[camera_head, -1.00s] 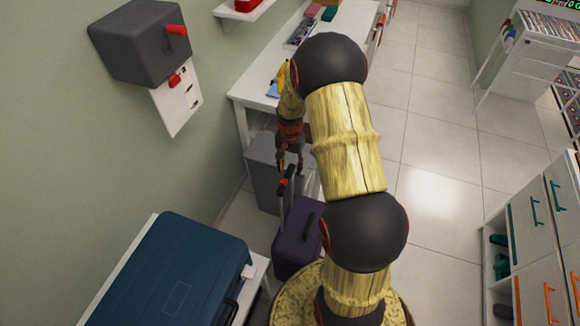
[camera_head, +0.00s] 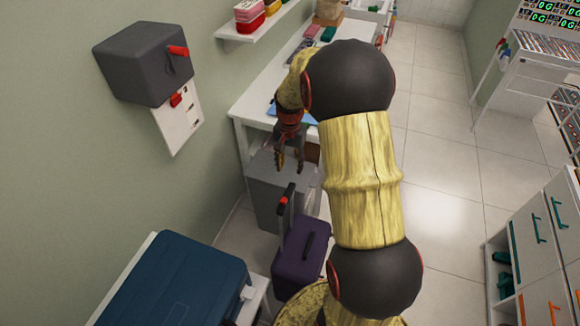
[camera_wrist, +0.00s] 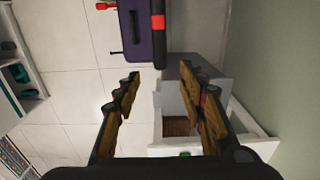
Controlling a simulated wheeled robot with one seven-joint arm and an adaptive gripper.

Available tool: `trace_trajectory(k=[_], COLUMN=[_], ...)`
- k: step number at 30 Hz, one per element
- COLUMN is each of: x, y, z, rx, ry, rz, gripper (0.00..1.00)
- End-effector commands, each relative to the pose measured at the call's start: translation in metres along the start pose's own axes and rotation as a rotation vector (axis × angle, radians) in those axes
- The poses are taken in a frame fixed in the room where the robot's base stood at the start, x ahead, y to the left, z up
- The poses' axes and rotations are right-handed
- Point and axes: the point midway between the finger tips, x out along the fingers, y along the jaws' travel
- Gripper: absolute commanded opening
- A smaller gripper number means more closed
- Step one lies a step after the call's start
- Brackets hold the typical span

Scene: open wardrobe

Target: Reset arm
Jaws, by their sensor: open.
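My gripper (camera_head: 289,162) hangs at the end of my bent arm in the head view, above the grey box and behind the handle of the purple suitcase (camera_head: 301,255). In the wrist view my gripper (camera_wrist: 160,80) has its two fingers spread wide with nothing held between them. The suitcase's dark handle with a red band (camera_wrist: 158,21) lies beyond the fingertips there. My arm hides part of the floor and table in the head view.
A grey box (camera_head: 270,205) stands by the white table (camera_head: 250,107). A blue case (camera_head: 175,285) lies at the lower left. A dark grey wall box (camera_head: 143,62) is on the left wall. White drawers (camera_head: 540,235) stand at the right. The tiled floor between is open.

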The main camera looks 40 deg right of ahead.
Motion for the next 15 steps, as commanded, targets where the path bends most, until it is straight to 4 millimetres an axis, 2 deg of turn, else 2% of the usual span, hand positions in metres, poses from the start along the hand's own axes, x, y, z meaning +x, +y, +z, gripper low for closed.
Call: trace_trajectory(k=[15], x=[0.0005], y=[0.0003], z=[0.0004], rx=[-0.040], ry=[-0.002], rz=[0.001], gripper=[0.41])
